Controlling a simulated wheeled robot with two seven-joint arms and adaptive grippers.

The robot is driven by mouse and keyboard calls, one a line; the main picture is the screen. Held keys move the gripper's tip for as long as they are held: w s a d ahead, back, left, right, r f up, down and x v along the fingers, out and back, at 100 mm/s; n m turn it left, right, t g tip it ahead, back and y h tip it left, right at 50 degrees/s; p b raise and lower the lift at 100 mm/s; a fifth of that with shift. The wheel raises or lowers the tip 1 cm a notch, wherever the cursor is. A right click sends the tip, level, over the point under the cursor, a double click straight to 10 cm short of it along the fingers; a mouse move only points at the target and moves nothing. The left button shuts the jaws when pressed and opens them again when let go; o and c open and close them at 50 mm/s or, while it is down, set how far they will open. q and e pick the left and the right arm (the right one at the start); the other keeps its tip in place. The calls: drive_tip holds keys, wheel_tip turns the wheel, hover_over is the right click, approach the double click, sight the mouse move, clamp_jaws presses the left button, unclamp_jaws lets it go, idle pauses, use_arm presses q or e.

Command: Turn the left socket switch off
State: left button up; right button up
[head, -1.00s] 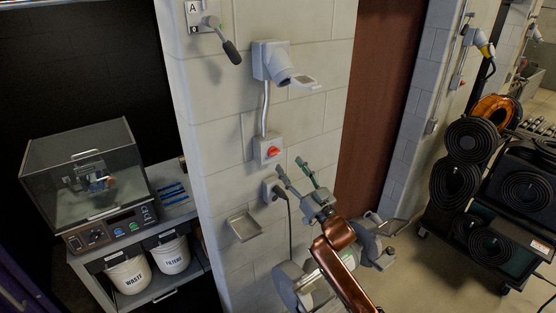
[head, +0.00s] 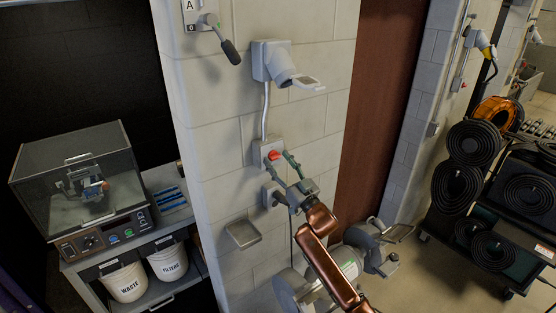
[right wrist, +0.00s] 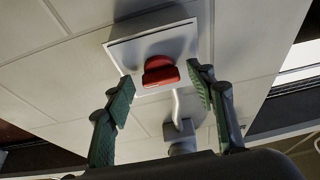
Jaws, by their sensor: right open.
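The socket switch is a red rotary knob (head: 274,155) on a pale box (head: 262,148) on the cinderblock wall, below a grey socket (head: 275,62). In the right wrist view the red knob (right wrist: 160,71) stands out from its box (right wrist: 190,42), its raised grip lying roughly crosswise. My right gripper (head: 278,161) is open in front of the box. In the right wrist view its green-padded fingertips (right wrist: 163,85) lie either side of the knob, with gaps; I see no contact. My left gripper is not in view.
A lever handle (head: 231,50) sits above left. A smaller outlet (head: 268,195) and a small tray (head: 243,233) are on the wall below. A clear-lidded machine (head: 85,190) stands on a bench at left; a rack of black coils (head: 500,190) stands at right.

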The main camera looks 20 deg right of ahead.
drive_tip(key=shift+w+a, duration=0.1)
drive_tip(key=shift+c, duration=0.5)
drive_tip(key=c, duration=1.1)
drive_tip(key=shift+o, duration=0.2)
